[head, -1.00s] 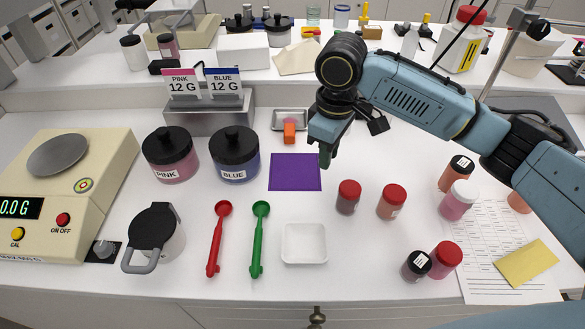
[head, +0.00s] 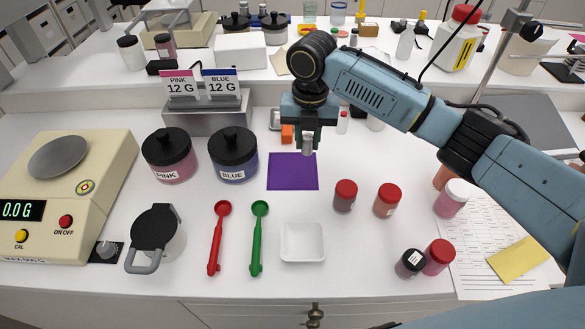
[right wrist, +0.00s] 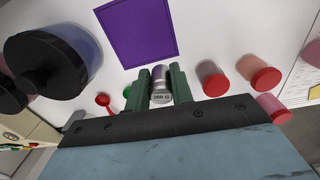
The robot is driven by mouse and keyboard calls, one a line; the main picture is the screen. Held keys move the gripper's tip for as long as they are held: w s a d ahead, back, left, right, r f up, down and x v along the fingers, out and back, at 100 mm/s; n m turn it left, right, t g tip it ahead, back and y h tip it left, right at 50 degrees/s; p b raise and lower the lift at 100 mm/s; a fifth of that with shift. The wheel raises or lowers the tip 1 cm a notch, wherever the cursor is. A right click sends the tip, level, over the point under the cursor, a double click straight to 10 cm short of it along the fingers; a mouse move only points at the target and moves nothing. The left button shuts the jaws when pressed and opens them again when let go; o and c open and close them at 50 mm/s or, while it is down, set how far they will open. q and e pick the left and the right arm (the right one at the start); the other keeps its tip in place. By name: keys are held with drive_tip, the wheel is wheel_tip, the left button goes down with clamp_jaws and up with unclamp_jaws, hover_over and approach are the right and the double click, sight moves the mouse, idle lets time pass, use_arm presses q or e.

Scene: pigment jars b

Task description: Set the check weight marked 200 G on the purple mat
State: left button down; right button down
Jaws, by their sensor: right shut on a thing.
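My right gripper (head: 307,142) is shut on a small silver check weight (head: 308,147). In the right wrist view the weight (right wrist: 161,86) sits between the two fingers, and its end face reads 200 G. In the head view the weight shows just behind the mat's back right corner, and it seems held above the bench. My left gripper is not in view.
The pink jar (head: 169,155) and blue jar (head: 233,156) stand left of the mat. Two red-capped jars (head: 345,195) (head: 387,200) stand to its right. A white dish (head: 302,242) and red and green scoops (head: 217,238) (head: 259,237) lie in front. An orange block (head: 287,134) is behind.

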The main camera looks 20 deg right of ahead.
sight(304, 178)
drive_tip(key=n, duration=0.3)
drive_tip(key=shift+w+a+f, duration=0.1)
drive_tip(key=shift+w, duration=0.2)
drive_tip(key=shift+f, duration=0.4)
wheel_tip(304, 178, down, 9)
drive_tip(key=shift+f, duration=0.1)
drive_tip(key=shift+f, duration=0.1)
drive_tip(key=c, duration=1.2)
unclamp_jaws()
wheel_tip(304, 178, up, 12)
drive_tip(key=shift+r, duration=0.15)
